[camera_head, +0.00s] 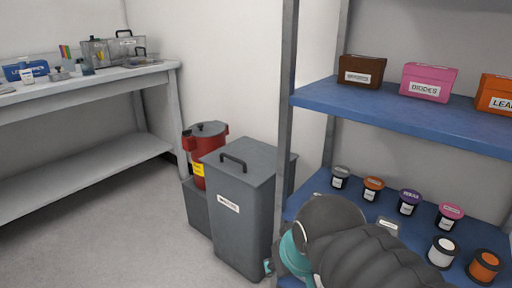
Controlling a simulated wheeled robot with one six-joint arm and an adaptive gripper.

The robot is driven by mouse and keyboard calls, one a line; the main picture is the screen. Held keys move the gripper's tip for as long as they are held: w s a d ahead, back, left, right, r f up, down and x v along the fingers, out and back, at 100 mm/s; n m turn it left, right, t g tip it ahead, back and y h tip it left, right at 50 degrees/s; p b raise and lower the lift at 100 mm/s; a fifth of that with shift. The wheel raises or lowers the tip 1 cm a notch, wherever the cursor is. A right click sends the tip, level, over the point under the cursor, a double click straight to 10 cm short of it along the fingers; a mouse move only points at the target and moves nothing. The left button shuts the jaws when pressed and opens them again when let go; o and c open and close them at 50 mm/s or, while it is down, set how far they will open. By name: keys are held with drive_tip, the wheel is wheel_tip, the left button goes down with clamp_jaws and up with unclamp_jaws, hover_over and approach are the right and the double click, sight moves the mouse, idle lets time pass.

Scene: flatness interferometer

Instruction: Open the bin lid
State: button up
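A tall grey bin (237,235) with a white label on its front stands on the floor in the middle of the head view. Its flat grey lid (255,163) lies shut on top, with a dark arched handle (233,160) near the front edge. The bin's right side is partly hidden by a shelf post. My arm, dark grey with a teal band, fills the lower right foreground, to the right of the bin. I cannot make out my gripper's fingers, so neither its opening nor its contents show.
A red canister (205,145) on a grey box stands behind the bin. A grey shelf post (286,105) rises right beside it. Blue shelves (385,106) at right hold labelled boxes and several spools. A workbench (90,83) stands at left. The floor at left is clear.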

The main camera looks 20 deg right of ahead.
drive_tip(key=w+r+m, duration=0.5)
drive_tip(key=w+m, duration=0.1)
drive_tip(key=w, duration=0.5)
drive_tip(key=w+r+m, duration=0.5)
drive_tip(key=w+m, duration=0.2)
drive_tip(key=w, duration=0.4)
drive_tip(key=m, duration=1.5)
hover_over(234, 158)
drive_tip(key=s, duration=0.6)
wheel_tip(234, 158, down, 4)
drive_tip(key=r, duration=0.1)
drive_tip(key=shift+g+y, duration=0.3)
drive_tip(key=shift+y, duration=0.1)
drive_tip(key=x, duration=0.4)
drive_tip(key=b+x, duration=0.1)
drive_tip(key=x, duration=0.4)
drive_tip(key=d+x, duration=0.1)
drive_tip(key=x, duration=0.3)
drive_tip(key=shift+w+a+f+b, duration=0.1)
drive_tip(key=shift+w+f+b, duration=0.1)
drive_tip(key=shift+f+b, duration=0.1)
drive_tip(key=shift+c, duration=0.2)
clamp_jaws()
